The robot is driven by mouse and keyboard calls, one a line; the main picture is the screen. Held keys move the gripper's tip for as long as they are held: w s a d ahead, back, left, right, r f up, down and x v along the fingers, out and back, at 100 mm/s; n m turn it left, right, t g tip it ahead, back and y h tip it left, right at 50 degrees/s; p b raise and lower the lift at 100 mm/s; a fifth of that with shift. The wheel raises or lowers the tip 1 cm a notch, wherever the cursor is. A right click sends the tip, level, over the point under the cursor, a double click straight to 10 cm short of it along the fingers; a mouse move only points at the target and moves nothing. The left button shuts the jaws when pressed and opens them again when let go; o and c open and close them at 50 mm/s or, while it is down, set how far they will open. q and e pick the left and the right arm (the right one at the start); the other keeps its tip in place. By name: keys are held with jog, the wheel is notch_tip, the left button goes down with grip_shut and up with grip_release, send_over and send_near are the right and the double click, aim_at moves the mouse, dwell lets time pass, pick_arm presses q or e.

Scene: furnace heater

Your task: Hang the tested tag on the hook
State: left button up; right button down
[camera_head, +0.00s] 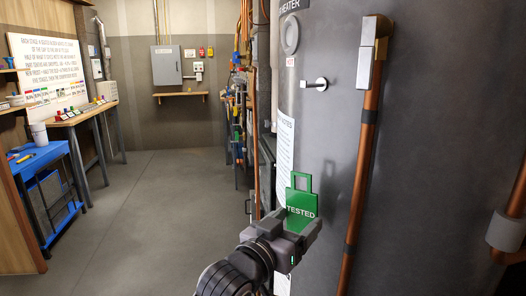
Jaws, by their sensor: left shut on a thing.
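The green tested tag (301,205) is upright, with white lettering and a square loop with an opening at its top. My left gripper (300,228) is shut on the tag's lower part, in front of the grey heater (425,150). The hook (315,84) is a short metal peg with a round end, sticking out of the heater's face. It is empty. In the picture it lies well above the tag and slightly to the right, and the two are apart. My right gripper is out of view.
A copper pipe (364,170) runs down the heater right of the hook. A white notes sheet (284,160) is on the heater behind the tag. A blue cart (42,157) and a wooden bench (84,115) stand at the left. The floor between is clear.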

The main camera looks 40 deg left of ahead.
pick_arm(q)
jog(key=s+a+r+m+h+b, duration=0.1)
jog(key=s+r+h, duration=0.25)
jog(key=r, duration=0.65)
jog(key=s+a+r+m+h+b, duration=0.15)
jog(key=s+r, duration=0.25)
jog(key=r, duration=0.5)
jog(key=shift+n, duration=0.45)
jog(key=shift+d+f+p+x, duration=0.15)
jog(key=shift+f+p+x, duration=0.25)
jog(key=shift+x, duration=1.2)
jog(key=shift+d+f+p+x, duration=0.15)
jog(key=shift+f+p+x, duration=0.15)
jog(key=shift+x, duration=1.25)
jog(key=shift+d+f+p+x, duration=0.15)
jog(key=shift+f+p+x, duration=0.25)
jog(key=shift+x, duration=1.2)
jog(key=o, duration=1)
jog(key=shift+c, duration=0.2)
